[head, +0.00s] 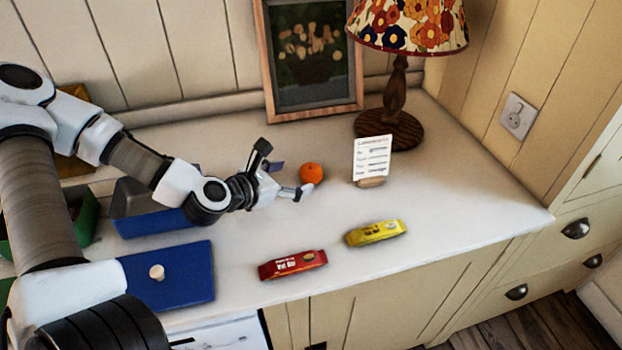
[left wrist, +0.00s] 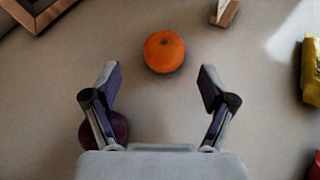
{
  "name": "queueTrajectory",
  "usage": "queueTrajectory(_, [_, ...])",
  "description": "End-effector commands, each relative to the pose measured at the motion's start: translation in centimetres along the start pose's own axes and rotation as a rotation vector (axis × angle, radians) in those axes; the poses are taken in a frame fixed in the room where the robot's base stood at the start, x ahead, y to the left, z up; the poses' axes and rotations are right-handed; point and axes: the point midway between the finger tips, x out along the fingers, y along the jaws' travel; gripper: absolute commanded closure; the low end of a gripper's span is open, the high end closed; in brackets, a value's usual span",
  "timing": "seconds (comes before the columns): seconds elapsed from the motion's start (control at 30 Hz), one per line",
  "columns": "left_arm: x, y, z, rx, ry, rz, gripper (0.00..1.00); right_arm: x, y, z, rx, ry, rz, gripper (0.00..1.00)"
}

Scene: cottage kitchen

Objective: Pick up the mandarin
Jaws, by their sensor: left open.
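The mandarin (head: 312,173) is a small orange fruit on the white countertop, in front of the picture frame. My left gripper (head: 282,172) is just to the left of it in the head view, with its fingers apart and nothing between them. In the left wrist view the mandarin (left wrist: 164,51) lies beyond the fingertips, roughly centred between the two open fingers (left wrist: 159,82). The fingers do not touch it. A dark purple round thing (left wrist: 104,130) is partly hidden behind the left-hand finger in the wrist view. My right gripper is not in view.
A card in a wooden holder (head: 371,160) stands right of the mandarin, with a lamp (head: 395,110) behind. A red packet (head: 292,264) and a yellow packet (head: 375,232) lie nearer the front. A blue box (head: 150,224) and its blue lid (head: 190,280) are at left.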

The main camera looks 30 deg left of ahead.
Motion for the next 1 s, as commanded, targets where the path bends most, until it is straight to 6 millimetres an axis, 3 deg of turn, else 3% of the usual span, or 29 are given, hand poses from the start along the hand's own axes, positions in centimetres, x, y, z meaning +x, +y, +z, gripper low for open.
queueTrajectory(0.1, [1.3,-0.4,-0.5,0.011,0.003,-0.003,0.17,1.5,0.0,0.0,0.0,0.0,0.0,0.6])
queueTrajectory(0.4, [4.5,-0.6,-0.1,0.006,0.001,-0.003,0.17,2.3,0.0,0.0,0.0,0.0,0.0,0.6])
queueTrajectory(0.63, [4.7,-0.6,0.0,0.001,-0.001,-0.003,0.17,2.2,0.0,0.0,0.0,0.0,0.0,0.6])
queueTrajectory(0.67, [4.7,-0.6,0.0,0.001,-0.001,-0.003,0.2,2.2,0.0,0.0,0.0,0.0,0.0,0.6])
queueTrajectory(0.83, [4.7,-0.6,0.0,0.001,0.0,-0.003,0.8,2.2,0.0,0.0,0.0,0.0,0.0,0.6])
queueTrajectory(1.0, [4.7,-0.6,0.0,0.001,0.0,-0.003,0.81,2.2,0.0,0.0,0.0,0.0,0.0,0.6])
